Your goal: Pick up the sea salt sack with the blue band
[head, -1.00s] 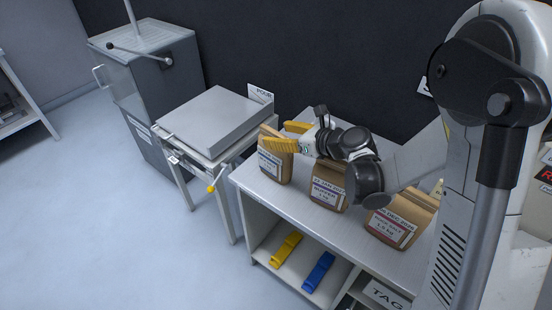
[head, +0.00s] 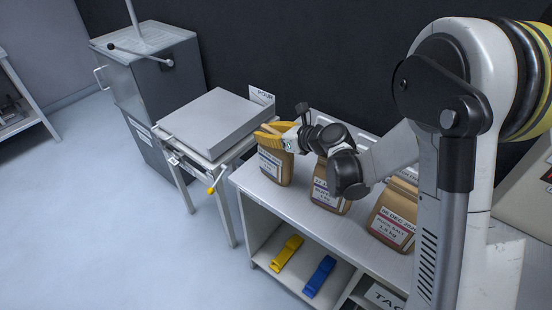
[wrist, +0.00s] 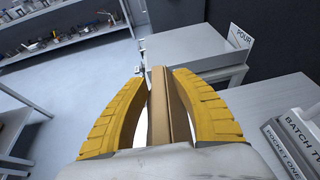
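Three brown paper sacks stand upright in a row on the bench. The left sack (head: 275,168) has a white label with a band that looks blue. The middle sack (head: 328,192) has a band that looks more purple, and the right sack (head: 394,217) a red one. My gripper (head: 268,131), with yellow fingers, is at the top of the left sack. In the wrist view the fingers stand either side of that sack's folded top (wrist: 162,108), with a gap at the left finger; firm contact at the right one is not clear. My wrist partly hides the middle sack.
A grey lidded hopper table (head: 215,122) with a POUR sign (head: 261,96) stands left of the bench (head: 256,193). A tall grey cabinet (head: 158,85) is behind it. A yellow clip (head: 287,252) and a blue clip (head: 319,276) lie on the lower shelf.

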